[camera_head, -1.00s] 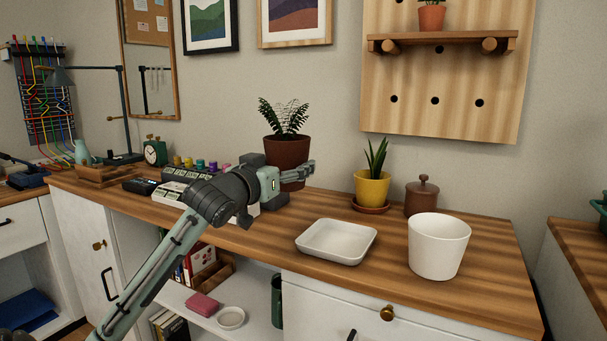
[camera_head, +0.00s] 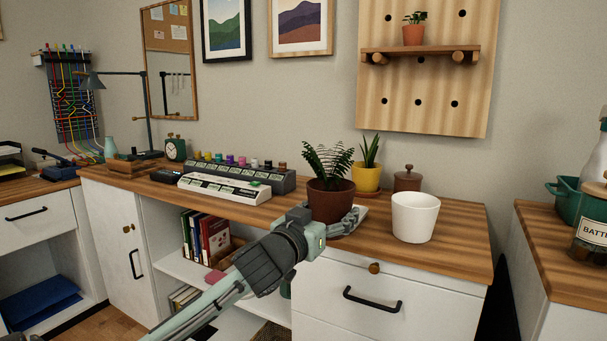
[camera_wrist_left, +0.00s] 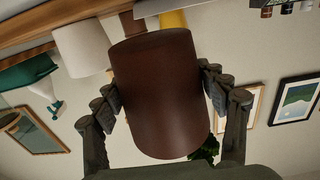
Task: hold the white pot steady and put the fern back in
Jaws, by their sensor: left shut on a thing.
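The fern (camera_head: 327,160) stands upright in a brown pot (camera_head: 330,199). My left gripper (camera_head: 340,218) is shut around this brown pot and holds it at the desk's front, largely hiding the white tray (camera_head: 361,211). In the left wrist view the brown pot (camera_wrist_left: 158,95) fills the space between the two fingers, with a few fern leaves (camera_wrist_left: 207,147) showing past its end. The empty-looking white pot (camera_head: 414,218) stands upright on the desk, right of the brown pot and apart from it; its inside bottom is hidden. My right gripper does not show.
A yellow pot (camera_head: 367,177) with a spiky plant and a brown lidded jar (camera_head: 407,181) stand behind. A label-maker-like white device (camera_head: 224,188) and a row of small bottles are at left. Bare wooden desk (camera_head: 459,226) lies right of the white pot.

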